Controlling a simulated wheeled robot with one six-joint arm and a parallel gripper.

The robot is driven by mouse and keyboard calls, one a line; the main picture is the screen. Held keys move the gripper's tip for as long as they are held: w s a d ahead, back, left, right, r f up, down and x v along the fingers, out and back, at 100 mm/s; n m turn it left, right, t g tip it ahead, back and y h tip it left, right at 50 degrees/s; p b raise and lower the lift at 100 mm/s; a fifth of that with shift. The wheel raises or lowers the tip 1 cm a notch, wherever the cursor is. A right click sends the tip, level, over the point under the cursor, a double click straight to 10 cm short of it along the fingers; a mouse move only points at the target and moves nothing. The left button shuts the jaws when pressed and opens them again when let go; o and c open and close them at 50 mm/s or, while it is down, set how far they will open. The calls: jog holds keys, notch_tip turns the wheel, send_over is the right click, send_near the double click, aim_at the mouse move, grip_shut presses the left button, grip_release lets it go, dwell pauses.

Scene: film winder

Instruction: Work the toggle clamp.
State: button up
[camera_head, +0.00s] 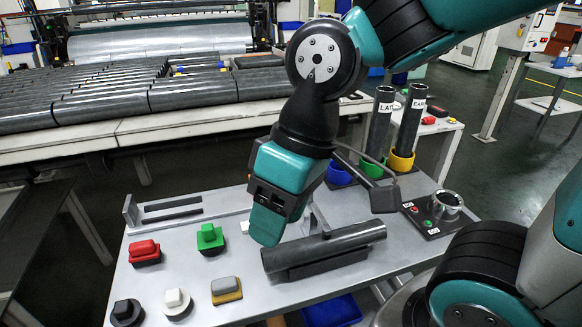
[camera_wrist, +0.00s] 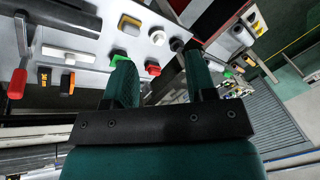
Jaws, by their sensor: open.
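My gripper (camera_head: 270,225) hangs over the table, left of and above the dark tube in its cradle (camera_head: 325,250). It is open and empty; both teal fingers show apart in the wrist view (camera_wrist: 158,60). A red-handled lever (camera_wrist: 17,83), which looks like the toggle clamp's handle, is at the far left of the wrist view, beside the dark tube (camera_wrist: 65,18) and well away from the fingers. In the head view I cannot make out this handle; my gripper and wrist cover that area.
The grey table (camera_head: 215,268) bears a red block (camera_head: 145,252), a green block (camera_head: 210,238), a grey-yellow block (camera_head: 226,290), a white knob (camera_head: 175,302) and a black knob (camera_head: 126,312). Upright tubes in coloured cups (camera_head: 402,160) stand behind. A button panel (camera_head: 428,222) is at the right.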

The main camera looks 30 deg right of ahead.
jog(key=w+d+r+m+h+p, duration=0.1)
jog(key=w+d+m, duration=0.15)
jog(key=w, duration=0.35)
jog(key=w+d+r+m+h+p, duration=0.1)
jog(key=w+d+r+p, duration=0.15)
jog(key=w, duration=0.25)
jog(key=w+d+m+h+p, duration=0.25)
jog(key=w+d+m, duration=0.5)
jog(key=d, duration=0.75)
jog(key=shift+n+y, duration=0.35)
jog(key=shift+n, duration=0.55)
jog(key=f+p, duration=0.1)
jog(key=f, duration=0.5)
jog(key=w+f+p, duration=0.1)
jog(key=f, duration=0.5)
jog(key=w+f+p, duration=0.1)
jog(key=f, duration=0.5)
jog(key=shift+d+f, duration=0.15)
jog(key=shift+d, duration=0.2)
grip_shut()
